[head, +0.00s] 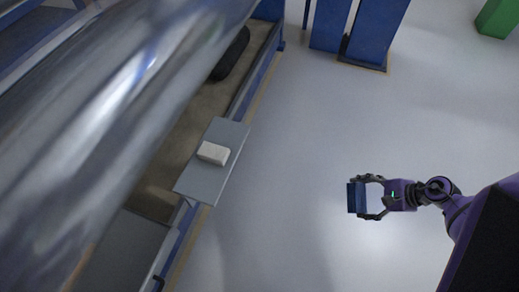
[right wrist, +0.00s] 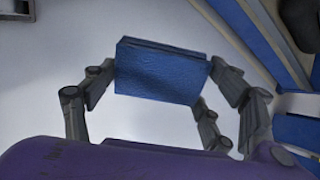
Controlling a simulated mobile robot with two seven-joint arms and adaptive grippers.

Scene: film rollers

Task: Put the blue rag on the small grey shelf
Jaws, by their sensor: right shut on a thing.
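The blue rag (head: 356,198) is a folded, flat block in the head view, held between the fingers of my right gripper (head: 368,197). In the right wrist view the blue rag (right wrist: 160,72) spans between the fingertips of my right gripper (right wrist: 163,75), which is shut on it. It is held over open floor, to the right of the small grey shelf and apart from it. The small grey shelf (head: 203,184) sticks out from the machine's side in the head view. A white block (head: 213,153) lies on its upper middle part. My left gripper is not in view.
A large shiny metal roller (head: 120,110) fills the left, over a blue-framed machine. A dark object (head: 231,54) lies beyond the shelf on the machine bed. Blue posts (head: 371,30) stand at the top and a green box (head: 497,18) at top right. The floor (head: 300,150) between is clear.

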